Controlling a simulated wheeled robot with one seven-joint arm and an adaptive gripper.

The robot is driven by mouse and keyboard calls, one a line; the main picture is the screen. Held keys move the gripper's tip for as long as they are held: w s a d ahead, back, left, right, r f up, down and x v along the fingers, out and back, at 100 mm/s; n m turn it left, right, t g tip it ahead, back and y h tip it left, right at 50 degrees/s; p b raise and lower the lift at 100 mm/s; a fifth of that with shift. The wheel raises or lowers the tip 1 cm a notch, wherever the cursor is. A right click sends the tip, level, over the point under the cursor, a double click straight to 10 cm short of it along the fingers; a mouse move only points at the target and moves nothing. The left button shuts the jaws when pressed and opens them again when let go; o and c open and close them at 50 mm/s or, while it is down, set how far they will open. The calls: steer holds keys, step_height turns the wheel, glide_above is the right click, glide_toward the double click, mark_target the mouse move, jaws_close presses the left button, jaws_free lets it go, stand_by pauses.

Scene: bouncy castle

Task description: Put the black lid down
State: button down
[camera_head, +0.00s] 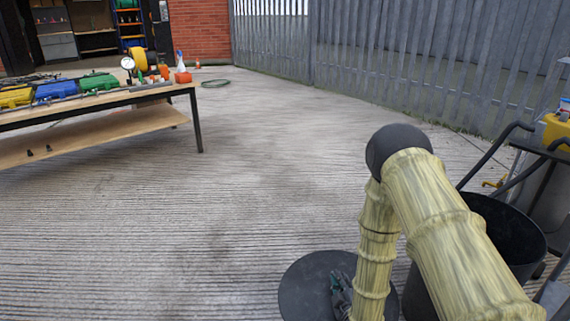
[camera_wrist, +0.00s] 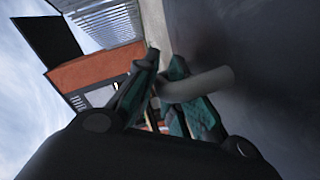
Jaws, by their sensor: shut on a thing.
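The black lid (camera_head: 303,285) is a round dark disc low in the middle of the head view, left of the black bin. My gripper (camera_head: 340,285) is over the lid, partly hidden by my arm. In the wrist view its teal fingers (camera_wrist: 165,78) are shut on a pale bar-like handle (camera_wrist: 212,82) in front of the lid's dark face (camera_wrist: 255,60). I cannot tell whether the lid touches the floor or hangs just above it. The black bin (camera_head: 518,235) stands open at the lower right, partly behind my arm.
A dark trolley (camera_head: 540,185) with handles and a yellow container (camera_head: 556,130) is at the right edge. A wooden workbench (camera_head: 110,98) with tool cases stands at left. A metal fence (camera_head: 400,60) runs behind. The ridged concrete floor (camera_head: 210,210) left of the lid is clear.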

steer(key=shift+m+h, duration=0.5)
step_height(320, 180, up, 8)
steer(key=shift+d+f, duration=0.1)
steer(key=s+r+p, duration=0.3)
steer(key=r+p, duration=1.5)
steer(key=r, duration=0.1)
steer(key=s+r+p, duration=0.3)
steer(key=r+p, duration=1.4)
steer(key=r, duration=0.2)
steer(key=s+f, duration=0.6)
steer(key=f, duration=0.1)
steer(key=shift+s+f, duration=0.25)
steer(key=shift+f, duration=0.1)
